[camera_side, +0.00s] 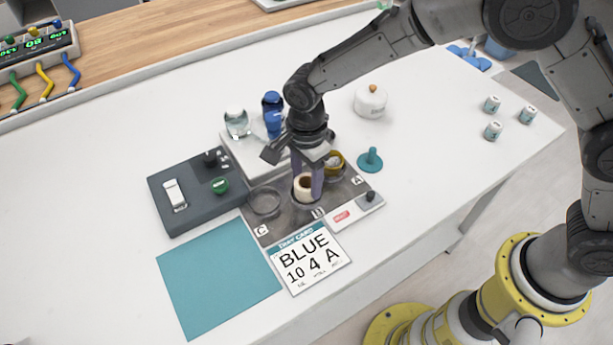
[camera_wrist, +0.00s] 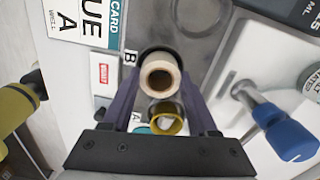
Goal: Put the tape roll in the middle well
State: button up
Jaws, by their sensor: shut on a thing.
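The tape roll (camera_side: 305,184), cream with a brown core, is upright between the fingers of my gripper (camera_side: 308,187). In the wrist view the roll (camera_wrist: 160,77) sits between the two purple-grey fingers (camera_wrist: 158,92), its open end facing the camera. It is at the middle well, marked B, of the dark grey well board (camera_side: 285,218); the well's dark rim shows around it. How deep the roll sits, and whether it touches the bottom, is hidden. Well C (camera_side: 265,201) is empty. Well A holds a yellow ring-shaped roll (camera_side: 335,161), also seen in the wrist view (camera_wrist: 166,118).
A white tray (camera_side: 240,153) with a clear jar and a blue-topped object (camera_side: 272,113) stands close behind my gripper. A dark box (camera_side: 188,192) is left, a task card (camera_side: 310,259) in front. A teal peg (camera_side: 370,160) and white pot (camera_side: 371,101) are right.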

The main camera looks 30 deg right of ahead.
jog(key=shift+f, duration=0.55)
jog(key=o, duration=1.1)
jog(key=shift+c, duration=0.2)
notch_tip(320, 180, up, 11)
dwell(0.4)
